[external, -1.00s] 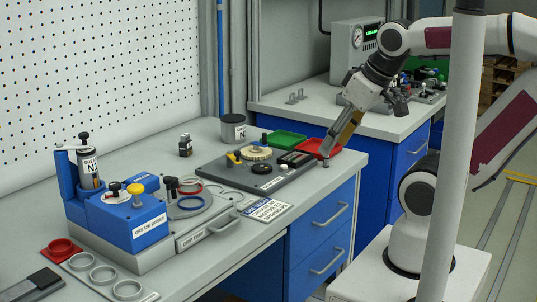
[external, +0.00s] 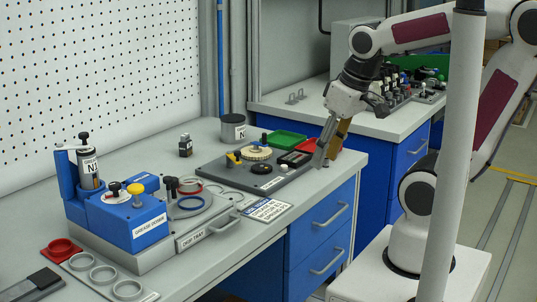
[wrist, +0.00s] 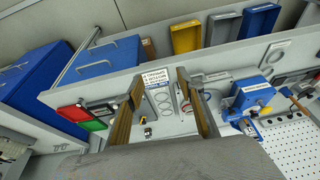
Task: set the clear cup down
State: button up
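I cannot make out a clear cup in either view. My gripper (external: 325,158) points down over the right end of the bench, close to its front edge and beside the red tray (external: 320,147). In the wrist view my gripper (wrist: 160,76) has its two tan-faced fingers well apart. I see no solid thing between them, only the bench behind with its printed label (wrist: 155,76). Something see-through there would be hard to tell.
A dark fixture board (external: 255,178) and a green tray (external: 286,140) lie near my gripper. The blue grease station (external: 130,218), the drip tray (external: 208,232) and empty ring holders (external: 103,273) are farther left. A grey canister (external: 233,128) stands behind.

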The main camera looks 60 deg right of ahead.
jog(key=w+a+f+m+g+y, duration=0.1)
jog(key=w+a+f+m+y, duration=0.15)
jog(key=w+a+m, duration=0.4)
jog(key=m+t, duration=0.4)
jog(key=m, duration=1.7)
send_near(189, 184)
jog(key=shift+w+d+f, duration=0.45)
jog(key=shift+w+f, duration=0.1)
jog(key=shift+w, duration=0.1)
jog(key=shift+w+d+r+m, duration=0.2)
jog(key=shift+w+m, duration=0.1)
jog(key=shift+m, duration=0.7)
jog(key=shift+w+d+r+m, duration=0.2)
jog(key=shift+w+m, duration=0.1)
jog(key=shift+m, duration=0.65)
jog(key=shift+f, duration=0.1)
jog(key=shift+x, duration=1.25)
jog(key=shift+f, duration=0.1)
